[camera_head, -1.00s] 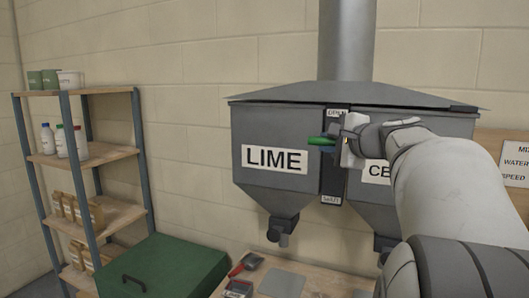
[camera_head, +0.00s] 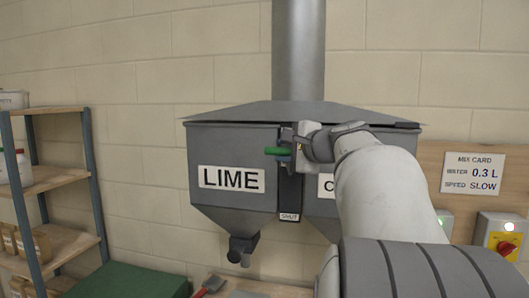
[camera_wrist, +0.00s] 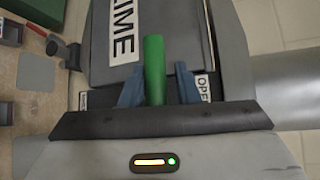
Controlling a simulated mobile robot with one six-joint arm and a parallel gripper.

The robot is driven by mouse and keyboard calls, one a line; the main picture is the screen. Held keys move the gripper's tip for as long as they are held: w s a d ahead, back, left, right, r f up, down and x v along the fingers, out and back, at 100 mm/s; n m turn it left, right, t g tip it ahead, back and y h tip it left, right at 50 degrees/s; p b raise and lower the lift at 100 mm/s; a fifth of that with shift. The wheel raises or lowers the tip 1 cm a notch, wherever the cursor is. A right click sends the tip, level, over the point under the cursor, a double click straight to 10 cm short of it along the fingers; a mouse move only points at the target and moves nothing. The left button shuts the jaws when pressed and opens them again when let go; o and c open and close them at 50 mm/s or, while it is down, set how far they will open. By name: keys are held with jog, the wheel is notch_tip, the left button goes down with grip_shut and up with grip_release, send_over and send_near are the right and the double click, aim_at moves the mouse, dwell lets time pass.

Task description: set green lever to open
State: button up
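The green lever (camera_head: 277,151) sticks out from the dark upright panel (camera_head: 290,186) between the two hoppers, in the upper part of its slot. The SHUT label (camera_head: 289,217) is at the panel's bottom; my gripper covers its top in the head view. My gripper (camera_head: 292,150) is at the lever. In the wrist view the green lever (camera_wrist: 154,62) stands between the blue fingers of my gripper (camera_wrist: 158,82), with a gap on the right side. The fingers look open around it. The OPEN label (camera_wrist: 203,88) is right of the right finger. The lever's base is hidden.
The LIME hopper (camera_head: 231,180) is left of the panel; my arm partly covers the right hopper. A mix card (camera_head: 473,174) and a switch box (camera_head: 502,236) are on the board at right. A shelf (camera_head: 48,180) and a green lid (camera_head: 130,281) are at left.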

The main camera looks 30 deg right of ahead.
jog(key=o, duration=0.4)
jog(key=shift+w+d, duration=0.1)
jog(key=shift+d, duration=0.1)
jog(key=b+v, duration=0.2)
jog(key=v, duration=0.5)
jog(key=shift+s, duration=0.45)
jog(key=s+a+f+n+g+y, duration=0.15)
jog(key=a+f+n+g, duration=0.5)
jog(key=a+f, duration=0.9)
jog(key=s+a+f+n+g+h, duration=0.1)
jog(key=s+a+f+n+g, duration=0.1)
jog(key=s+f+n, duration=0.4)
jog(key=s+a+f+n+g+h, duration=0.2)
jog(key=s+a+f+n, duration=0.3)
jog(key=f, duration=1)
jog(key=s+n+g, duration=0.1)
jog(key=s+n, duration=0.1)
jog(key=s, duration=0.2)
jog(key=shift+f+g+b, duration=0.35)
